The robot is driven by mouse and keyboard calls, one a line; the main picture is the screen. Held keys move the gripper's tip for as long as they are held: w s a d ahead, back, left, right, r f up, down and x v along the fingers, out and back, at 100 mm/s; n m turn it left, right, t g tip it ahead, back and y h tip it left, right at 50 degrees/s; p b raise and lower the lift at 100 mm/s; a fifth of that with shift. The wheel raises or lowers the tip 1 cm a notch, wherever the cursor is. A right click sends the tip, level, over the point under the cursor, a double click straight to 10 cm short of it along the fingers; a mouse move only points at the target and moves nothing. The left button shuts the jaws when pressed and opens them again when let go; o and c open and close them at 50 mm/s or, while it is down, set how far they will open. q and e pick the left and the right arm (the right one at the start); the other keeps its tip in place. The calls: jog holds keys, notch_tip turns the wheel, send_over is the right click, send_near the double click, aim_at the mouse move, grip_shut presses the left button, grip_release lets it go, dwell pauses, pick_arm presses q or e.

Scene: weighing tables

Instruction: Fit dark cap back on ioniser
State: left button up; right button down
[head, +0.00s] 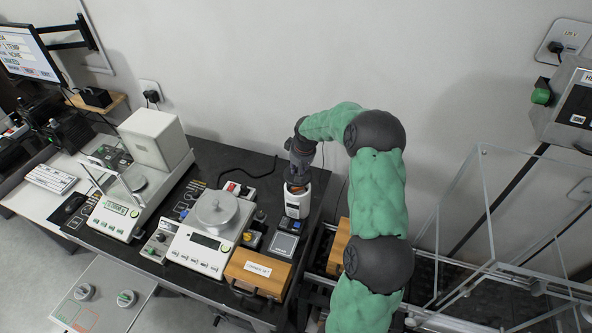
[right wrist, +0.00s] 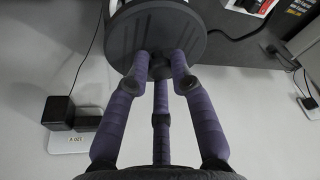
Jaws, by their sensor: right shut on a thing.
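The ioniser (head: 297,203) is a small white upright unit with a dark front panel, at the back right of the black table. My right gripper (head: 299,178) is directly above it, pointing down. In the right wrist view my right gripper (right wrist: 163,68) is shut on the dark cap (right wrist: 155,28), a round ridged disc, gripping its raised middle bar. A bit of white shows past the cap's edge. The cap is at the ioniser's top, but I cannot tell whether it is seated or just above. My left gripper is out of view.
A round-pan balance (head: 205,250) and a shielded white balance (head: 125,215) stand left of the ioniser. A wooden box (head: 258,272) and a small grey device (head: 285,245) are in front. Clear panels (head: 480,220) stand at the right. The wall is close behind.

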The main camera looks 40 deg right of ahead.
jog(key=shift+f+b, duration=1.1)
jog(key=shift+f, duration=1.2)
jog(key=shift+f+b, duration=0.6)
jog(key=shift+b, duration=0.15)
jog(key=c, duration=1)
grip_release()
jog(key=shift+r, duration=0.1)
jog(key=v, duration=1.1)
jog(key=shift+s+r, duration=0.1)
jog(key=shift+r, duration=0.3)
